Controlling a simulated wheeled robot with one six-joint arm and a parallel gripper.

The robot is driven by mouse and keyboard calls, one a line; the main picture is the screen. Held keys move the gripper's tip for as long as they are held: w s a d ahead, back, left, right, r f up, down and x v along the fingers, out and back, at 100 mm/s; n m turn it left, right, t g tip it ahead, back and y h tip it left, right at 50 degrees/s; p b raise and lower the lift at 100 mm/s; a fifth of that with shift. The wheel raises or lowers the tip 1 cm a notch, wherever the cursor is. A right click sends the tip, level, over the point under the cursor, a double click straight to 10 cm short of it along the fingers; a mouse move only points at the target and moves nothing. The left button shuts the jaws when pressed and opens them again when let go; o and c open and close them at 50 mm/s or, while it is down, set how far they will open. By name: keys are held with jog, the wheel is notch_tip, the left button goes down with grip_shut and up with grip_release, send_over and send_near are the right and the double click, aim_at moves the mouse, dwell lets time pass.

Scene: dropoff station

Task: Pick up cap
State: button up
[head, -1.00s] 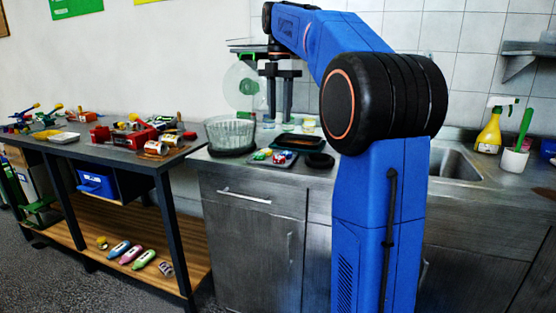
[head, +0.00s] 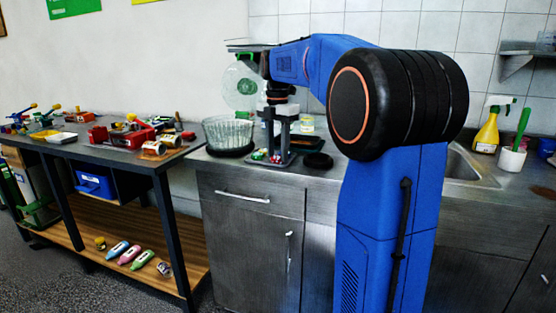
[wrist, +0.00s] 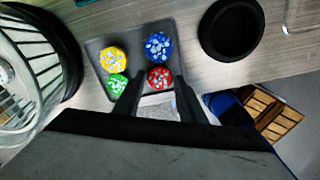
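Several round speckled caps lie on a dark grey tray (wrist: 105,62) in the wrist view: a yellow cap (wrist: 113,61), a blue cap (wrist: 158,47), a green cap (wrist: 113,88) and a red cap (wrist: 159,77). My gripper (wrist: 157,82) is open above the tray's near side. Its fingers show on either side of the red cap, with the green cap just left of the left finger. Contact cannot be told. In the head view my gripper (head: 278,155) points down over the tray; its fingers partly hide the caps.
A ribbed clear bowl (wrist: 22,70) on a dark base stands left of the tray, and a round black dish (wrist: 231,29) right of it. The cluttered workbench (head: 130,157) is at left. A sink (head: 470,165) and yellow spray bottle (head: 488,132) are at right.

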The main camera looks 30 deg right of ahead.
jog(key=shift+f, duration=0.4)
jog(key=c, duration=0.7)
jog(key=shift+o, duration=0.2)
jog(key=shift+r, duration=0.15)
